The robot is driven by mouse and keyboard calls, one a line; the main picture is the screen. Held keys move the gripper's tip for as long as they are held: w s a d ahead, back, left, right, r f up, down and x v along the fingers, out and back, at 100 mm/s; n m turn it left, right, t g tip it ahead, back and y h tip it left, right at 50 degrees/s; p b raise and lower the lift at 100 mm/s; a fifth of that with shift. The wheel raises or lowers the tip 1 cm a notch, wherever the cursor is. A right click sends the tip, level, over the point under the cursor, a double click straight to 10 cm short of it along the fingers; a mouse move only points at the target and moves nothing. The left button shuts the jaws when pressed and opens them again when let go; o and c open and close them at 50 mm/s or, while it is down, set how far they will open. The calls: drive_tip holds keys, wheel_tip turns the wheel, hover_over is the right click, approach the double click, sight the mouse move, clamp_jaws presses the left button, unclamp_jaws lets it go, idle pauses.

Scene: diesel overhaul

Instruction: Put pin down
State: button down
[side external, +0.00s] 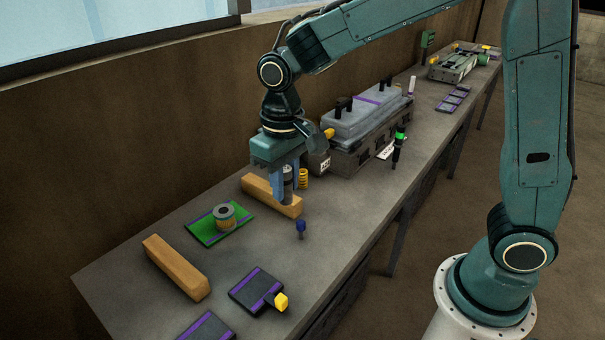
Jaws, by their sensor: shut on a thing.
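My gripper (288,193) points down over the bench, close by the near end of the rear wooden block (258,189). It is shut on a grey cylindrical thing (288,184), which I take to be the pin. The fingers hide part of it. I cannot tell whether its lower end touches the block or the bench. A grey and brown round part (224,214) stands on a green pad with purple edges (202,232), left of my gripper.
Another wooden block (176,267) lies at front left. Dark trays (252,288) with purple stripes, one with a yellow handle, lie at the front. A small blue part (301,227), a yellow spring (303,179) and a grey engine block (362,128) are nearby.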

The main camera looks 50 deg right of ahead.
wheel_tip(320, 180, down, 16)
drive_tip(key=shift+f, duration=0.1)
idle(0.6)
drive_tip(key=shift+f, duration=0.1)
drive_tip(key=shift+f, duration=1.8)
drive_tip(key=shift+f, duration=0.1)
drive_tip(key=c, duration=1.2)
unclamp_jaws()
drive_tip(key=shift+o, duration=0.2)
wheel_tip(320, 180, up, 12)
